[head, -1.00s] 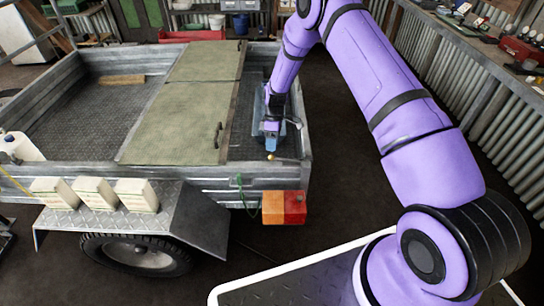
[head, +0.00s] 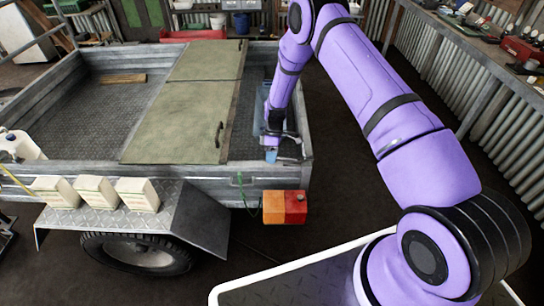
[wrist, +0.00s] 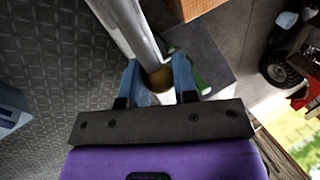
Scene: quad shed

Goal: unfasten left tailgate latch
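The latch's round brown knob (wrist: 160,77) shows in the wrist view between the two blue fingers of my gripper (wrist: 157,84). A gap shows beside the knob on the left finger's side; whether the right finger touches it I cannot tell. In the head view my gripper (head: 271,156) points down at the near right corner of the trailer, just inside the tailgate (head: 302,120). The knob is hidden there by the fingers. A short grey piece of the latch (head: 289,160) shows to the right of the fingertips.
The trailer's near side wall (head: 200,172) and its red and orange tail light (head: 284,207) lie close to my gripper. A green board (head: 165,125) covers part of the bed. Several pale boxes (head: 137,194) stand on the mudguard.

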